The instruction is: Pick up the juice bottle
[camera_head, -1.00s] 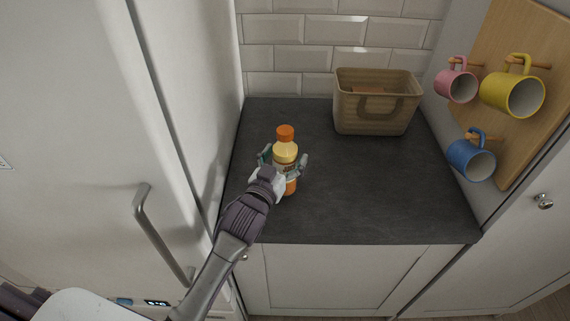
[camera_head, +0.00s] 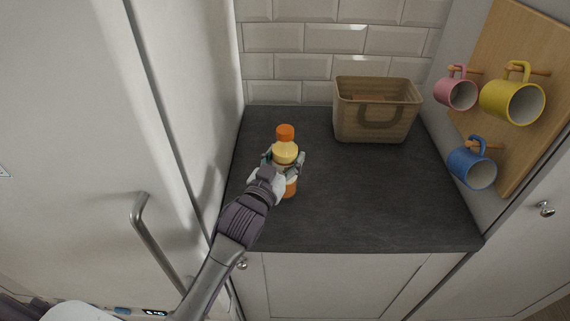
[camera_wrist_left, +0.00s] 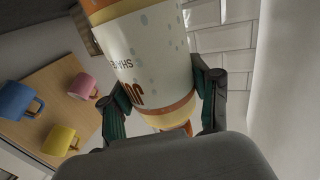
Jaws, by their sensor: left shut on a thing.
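The juice bottle (camera_head: 285,153) has an orange cap, a yellow upper part and a pale label. In the head view it is upright over the left part of the slate worktop. I cannot tell for sure whether its base touches the worktop. My left gripper (camera_head: 283,163) is shut around the bottle's middle, one finger on each side. In the left wrist view the bottle (camera_wrist_left: 150,55) fills the space between the fingers of the left gripper (camera_wrist_left: 165,100), with printed letters on its label. The gripper hides part of the bottle's lower side. My right gripper is not in view.
A tan basket (camera_head: 376,118) stands at the back right of the worktop (camera_head: 370,205). Pink (camera_head: 456,93), yellow (camera_head: 513,102) and blue (camera_head: 472,167) mugs hang on a wooden board at right. A tall white door with a handle (camera_head: 157,243) is close on the left. The worktop's middle is clear.

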